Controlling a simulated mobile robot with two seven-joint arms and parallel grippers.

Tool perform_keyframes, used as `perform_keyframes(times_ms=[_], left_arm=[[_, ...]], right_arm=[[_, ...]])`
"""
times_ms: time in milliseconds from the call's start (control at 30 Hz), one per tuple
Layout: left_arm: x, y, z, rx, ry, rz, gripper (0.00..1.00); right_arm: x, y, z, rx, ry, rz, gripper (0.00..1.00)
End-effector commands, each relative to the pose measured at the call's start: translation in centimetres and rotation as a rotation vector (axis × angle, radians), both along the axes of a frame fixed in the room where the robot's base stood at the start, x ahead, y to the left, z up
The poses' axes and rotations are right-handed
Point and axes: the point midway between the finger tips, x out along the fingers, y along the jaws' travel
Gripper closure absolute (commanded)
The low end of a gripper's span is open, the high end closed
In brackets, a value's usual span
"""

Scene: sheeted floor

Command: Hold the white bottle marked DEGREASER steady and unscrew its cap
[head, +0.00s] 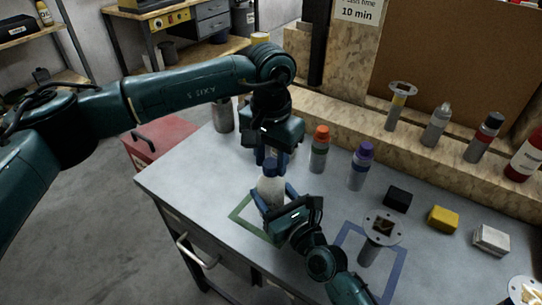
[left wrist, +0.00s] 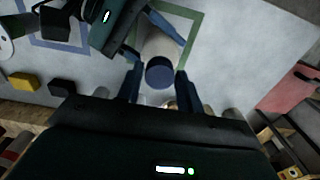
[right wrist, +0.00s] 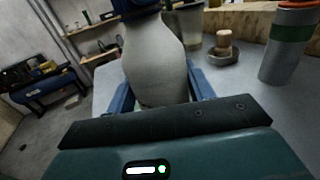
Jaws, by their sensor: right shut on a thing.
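The white bottle (head: 271,190) stands upright on the bench inside a green outlined square (head: 240,214), its dark blue cap (head: 270,166) on top. My right gripper (head: 274,196) is shut around the bottle's body; the right wrist view shows the pale bottle (right wrist: 155,65) between its blue fingers. My left gripper (head: 270,157) points down over the bottle from above. In the left wrist view its open fingers lie on either side of the round cap (left wrist: 160,72), with narrow gaps. No DEGREASER lettering is readable in these views.
An orange-capped bottle (head: 319,152) and a purple-capped bottle (head: 360,168) stand close to the right. Black (head: 397,199), yellow (head: 443,218) and white (head: 491,240) blocks lie farther right. A ledge (head: 350,120) runs behind.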

Motion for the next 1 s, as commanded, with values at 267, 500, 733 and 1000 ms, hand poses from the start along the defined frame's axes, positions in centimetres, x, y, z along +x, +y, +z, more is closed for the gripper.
perform_keyframes(times_ms=[267,500,733,1000], left_arm=[[0.01,0.0,0.03,0.001,-0.001,0.0,0.87],[0.02,0.01,0.04,0.001,-0.001,0.018,0.98],[0.03,0.03,0.08,0.0,-0.001,0.374,0.98],[0.01,0.04,0.11,0.001,-0.002,0.982,0.98]], right_arm=[[-0.01,0.01,-0.03,0.0,0.001,0.0,1.0],[-0.01,0.01,-0.03,0.0,0.001,0.0,1.0],[-0.01,0.0,-0.04,0.0,0.001,0.0,1.0],[-0.01,0.0,-0.04,0.0,0.001,0.0,1.0]])
